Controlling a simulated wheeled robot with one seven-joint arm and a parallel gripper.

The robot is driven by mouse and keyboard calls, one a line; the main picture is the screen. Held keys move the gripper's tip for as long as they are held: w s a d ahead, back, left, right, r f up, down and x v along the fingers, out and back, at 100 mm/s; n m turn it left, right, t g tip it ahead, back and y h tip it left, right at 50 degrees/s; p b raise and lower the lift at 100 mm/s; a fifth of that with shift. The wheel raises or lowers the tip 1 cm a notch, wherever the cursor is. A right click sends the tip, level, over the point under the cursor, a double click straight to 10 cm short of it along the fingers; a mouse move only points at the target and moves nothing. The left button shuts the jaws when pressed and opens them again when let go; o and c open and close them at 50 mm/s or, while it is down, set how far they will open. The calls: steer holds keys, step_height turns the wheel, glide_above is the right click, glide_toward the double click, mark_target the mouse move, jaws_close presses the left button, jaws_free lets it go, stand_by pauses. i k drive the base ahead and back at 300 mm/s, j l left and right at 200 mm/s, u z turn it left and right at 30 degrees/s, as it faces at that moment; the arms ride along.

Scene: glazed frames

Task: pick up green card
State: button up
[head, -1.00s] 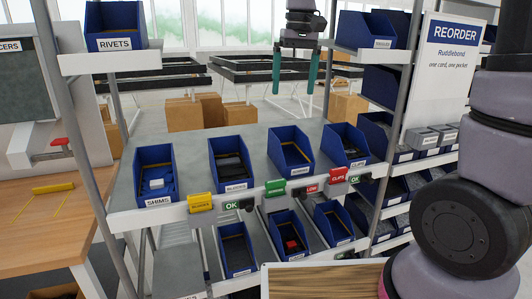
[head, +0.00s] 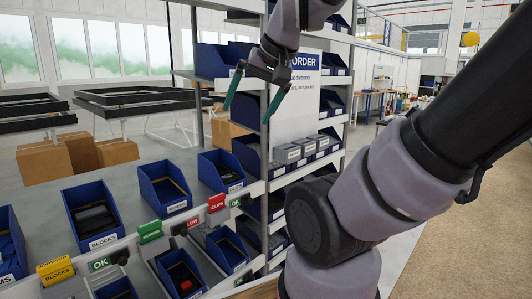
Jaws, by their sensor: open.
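The green card (head: 150,231) stands upright at the front edge of the shelf, in the lower left of the head view. It is between the yellow card marked BLOCKS (head: 55,272) and the red card marked CLIPS (head: 216,203). My gripper (head: 247,113) is open and empty, with two teal fingers apart and pointing down. It is high in the view, above and to the right of the green card, well apart from it. In the picture it overlaps the blue bins of the right rack and the left edge of the REORDER sign (head: 296,92).
Blue bins stand on the shelf behind the cards, including the BLOCKS bin (head: 95,240) and the CLIPS bin (head: 234,187). More bins are below, one with a red piece (head: 186,285). A rack with grey boxes (head: 287,153) is to the right.

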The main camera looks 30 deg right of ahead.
mark_target(148, 232)
steer(key=l+z, duration=0.35)
steer(key=l, duration=1.2)
steer(key=i, duration=0.05)
